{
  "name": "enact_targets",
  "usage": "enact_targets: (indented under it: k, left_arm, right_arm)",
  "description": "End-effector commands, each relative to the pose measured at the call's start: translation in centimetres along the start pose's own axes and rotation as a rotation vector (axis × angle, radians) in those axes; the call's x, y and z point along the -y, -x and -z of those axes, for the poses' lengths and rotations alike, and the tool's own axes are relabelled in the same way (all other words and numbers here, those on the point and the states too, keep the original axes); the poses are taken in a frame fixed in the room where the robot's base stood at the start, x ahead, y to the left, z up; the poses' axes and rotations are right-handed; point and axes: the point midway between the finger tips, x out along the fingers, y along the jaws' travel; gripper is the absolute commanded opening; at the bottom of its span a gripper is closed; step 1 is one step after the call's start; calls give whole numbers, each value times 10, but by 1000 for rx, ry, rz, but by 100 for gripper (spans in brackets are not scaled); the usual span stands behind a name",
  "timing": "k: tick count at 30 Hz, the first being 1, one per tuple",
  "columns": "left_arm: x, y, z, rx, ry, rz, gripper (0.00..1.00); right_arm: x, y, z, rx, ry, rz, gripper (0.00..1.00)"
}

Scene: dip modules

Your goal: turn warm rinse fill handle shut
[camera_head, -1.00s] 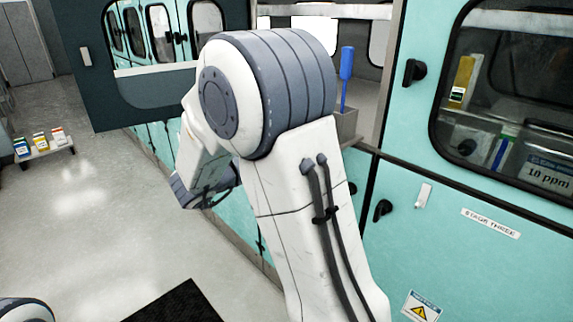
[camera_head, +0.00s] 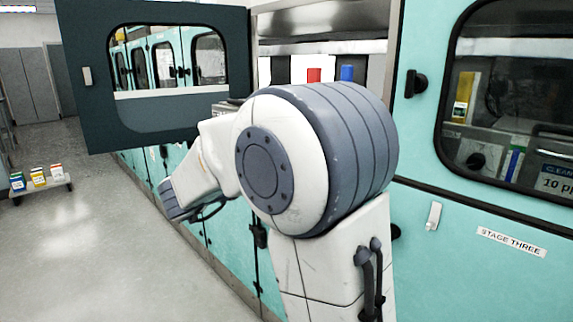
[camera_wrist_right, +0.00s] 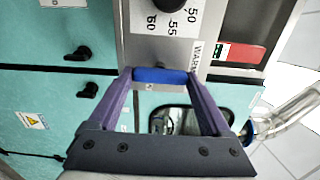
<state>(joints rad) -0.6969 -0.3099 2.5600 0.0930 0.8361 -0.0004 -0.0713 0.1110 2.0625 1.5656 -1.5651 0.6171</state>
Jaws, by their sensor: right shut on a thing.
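In the right wrist view, my right gripper (camera_wrist_right: 160,80) has its two purple fingers closed on the ends of a blue handle (camera_wrist_right: 160,75). The handle lies crosswise against a grey panel, and part of a "WARM" label (camera_wrist_right: 196,56) shows beside it. In the head view a large arm of mine covers the middle, and the right gripper is hidden. My left gripper is not in view.
A dial plate (camera_wrist_right: 168,20) with a black knob and a red part (camera_wrist_right: 240,52) are close to the gripper. A clear tube (camera_wrist_right: 285,115) is at the right. In the head view, a dark windowed door (camera_head: 150,120) stands open at left. Clear floor (camera_head: 110,240) lies left of the cabinets.

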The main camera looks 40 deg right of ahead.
Motion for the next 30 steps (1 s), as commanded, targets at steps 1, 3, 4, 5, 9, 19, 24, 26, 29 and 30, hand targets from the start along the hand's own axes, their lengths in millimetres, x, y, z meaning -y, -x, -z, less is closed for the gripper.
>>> enact_targets:
  k: [1, 3, 4, 5, 9, 19, 24, 26, 29, 30]
  left_arm:
    - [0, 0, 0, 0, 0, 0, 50]
    - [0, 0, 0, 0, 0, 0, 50]
    - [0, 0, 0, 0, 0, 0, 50]
    - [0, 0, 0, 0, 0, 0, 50]
    - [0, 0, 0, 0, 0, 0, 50]
    - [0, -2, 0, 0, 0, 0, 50]
    - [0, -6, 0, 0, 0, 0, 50]
    - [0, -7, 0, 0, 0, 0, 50]
    - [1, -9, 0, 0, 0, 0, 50]
    - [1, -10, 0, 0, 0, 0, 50]
  right_arm:
    - [-2, 0, 1, -4, -1, -5, 27]
    - [-2, 0, 1, -4, -1, -5, 27]
    - [-2, 0, 1, -4, -1, -5, 27]
    - [-2, 0, 1, -4, -1, -5, 27]
    - [-2, 0, 1, -3, -1, -4, 100]
    - [-2, 11, 0, 1, -2, -3, 100]
    - [-2, 43, -2, 5, -3, -3, 100]
    - [-2, 56, -1, 5, -2, -3, 100]
    - [-2, 75, -1, 3, -1, -3, 100]
    - [-2, 82, -1, 4, -1, -3, 100]
